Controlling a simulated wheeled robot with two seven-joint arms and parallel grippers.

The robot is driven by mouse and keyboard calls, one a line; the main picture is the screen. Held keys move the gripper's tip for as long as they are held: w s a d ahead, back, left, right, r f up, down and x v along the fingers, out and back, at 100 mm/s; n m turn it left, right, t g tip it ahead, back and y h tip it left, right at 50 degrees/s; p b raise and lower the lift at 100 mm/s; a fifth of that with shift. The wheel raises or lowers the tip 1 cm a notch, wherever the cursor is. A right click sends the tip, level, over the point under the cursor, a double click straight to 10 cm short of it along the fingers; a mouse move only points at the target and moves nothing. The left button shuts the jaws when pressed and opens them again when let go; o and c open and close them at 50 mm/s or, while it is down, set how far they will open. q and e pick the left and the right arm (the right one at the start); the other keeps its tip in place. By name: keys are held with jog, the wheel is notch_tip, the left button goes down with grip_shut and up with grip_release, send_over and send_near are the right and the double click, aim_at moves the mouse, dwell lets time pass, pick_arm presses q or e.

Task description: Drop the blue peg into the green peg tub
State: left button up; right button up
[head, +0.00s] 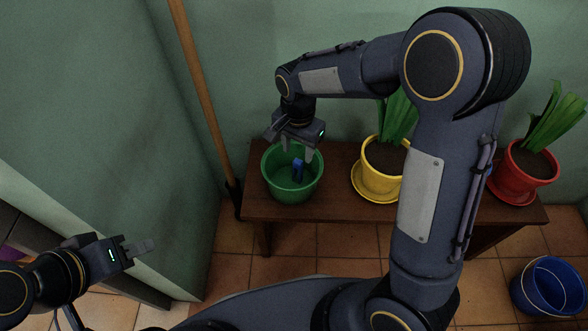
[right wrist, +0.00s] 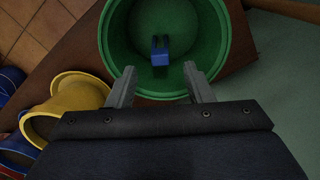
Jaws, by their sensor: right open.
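The green peg tub (head: 278,187) stands on the left end of the wooden shelf. The blue peg (head: 298,170) is inside the tub's outline, below my right gripper (head: 297,150). In the right wrist view the blue peg (right wrist: 160,52) shows against the tub's inside, near the wall closest to the gripper. I cannot tell whether it touches the bottom. My right gripper (right wrist: 160,88) is open and empty, over the tub, with its fingers apart and clear of the peg. My left gripper (head: 140,248) is at the lower left, away from the shelf; its fingers overlap in view.
A yellow pot (head: 376,180) with a plant stands right of the tub. A red pot (head: 528,170) with a plant is at the shelf's right end. A blue bucket (head: 546,292) is on the tiled floor. A wooden pole (head: 203,90) leans left of the shelf.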

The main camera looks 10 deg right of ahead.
notch_tip(320, 180, up, 4)
jog(key=shift+r+p, duration=0.2)
jog(key=shift+p, duration=0.45)
jog(key=s+d+r+n+t+y, duration=0.2)
jog(key=s+d+r+n+y, duration=0.1)
jog(key=s+d+r, duration=0.55)
jog(key=s+n+t, duration=0.4)
jog(key=s, duration=0.9)
notch_tip(320, 180, up, 29)
jog(key=p, duration=2.9)
jog(key=shift+s+a+n+y, duration=0.25)
jog(key=shift+a+n+y, duration=0.05)
jog(key=shift+a+y, duration=0.1)
jog(key=shift+f, duration=0.15)
